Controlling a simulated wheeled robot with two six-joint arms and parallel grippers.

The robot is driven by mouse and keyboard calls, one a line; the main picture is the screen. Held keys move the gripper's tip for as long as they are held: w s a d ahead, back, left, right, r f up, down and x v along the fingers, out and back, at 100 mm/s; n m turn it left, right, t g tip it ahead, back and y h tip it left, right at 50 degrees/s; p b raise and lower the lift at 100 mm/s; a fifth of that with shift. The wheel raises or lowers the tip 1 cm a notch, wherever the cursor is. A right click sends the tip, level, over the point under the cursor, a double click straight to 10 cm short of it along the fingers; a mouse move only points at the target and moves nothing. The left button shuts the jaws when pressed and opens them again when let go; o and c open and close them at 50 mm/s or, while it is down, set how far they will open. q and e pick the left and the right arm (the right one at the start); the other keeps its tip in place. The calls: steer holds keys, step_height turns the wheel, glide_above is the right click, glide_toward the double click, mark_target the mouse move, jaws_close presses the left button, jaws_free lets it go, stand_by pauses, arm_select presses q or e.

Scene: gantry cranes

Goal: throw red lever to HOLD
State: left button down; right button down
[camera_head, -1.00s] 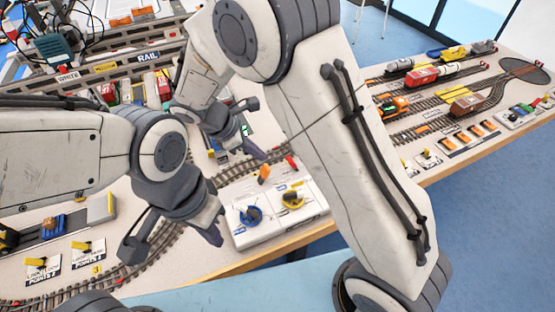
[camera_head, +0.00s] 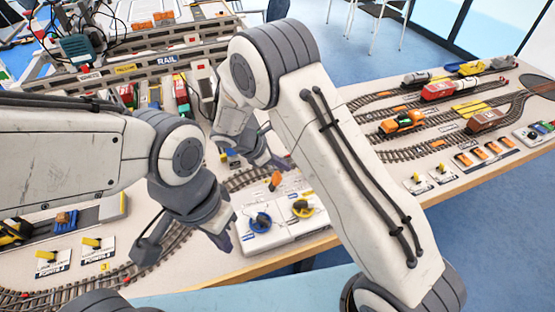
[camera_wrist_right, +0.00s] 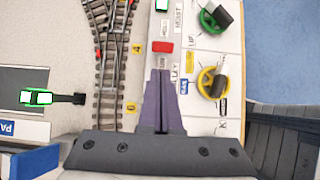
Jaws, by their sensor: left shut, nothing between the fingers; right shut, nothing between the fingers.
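The red lever (camera_wrist_right: 163,47) stands on the white control panel (camera_wrist_right: 195,55), beside a printed HOLD label (camera_wrist_right: 166,28) in the right wrist view. My right gripper (camera_wrist_right: 163,75) is shut and empty. Its fingertips appear just below the lever in that view, with a small gap; whether they touch cannot be told. In the head view my right gripper (camera_head: 286,165) is over the panel's back edge, and the red lever is hidden behind my right arm. My left gripper (camera_head: 225,240) is shut and empty, left of the panel (camera_head: 283,236).
Curved track (camera_head: 170,245) lies at the left. Sidings with wagons (camera_head: 440,92) fill the right side.

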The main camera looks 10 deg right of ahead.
steer(key=x, duration=0.5)
steer(key=shift+r+p, duration=0.15)
steer(key=shift+p, duration=0.15)
steer(key=shift+d+r+y+p, duration=0.2)
steer(key=shift+y+p, duration=0.2)
steer(key=shift+p, duration=0.1)
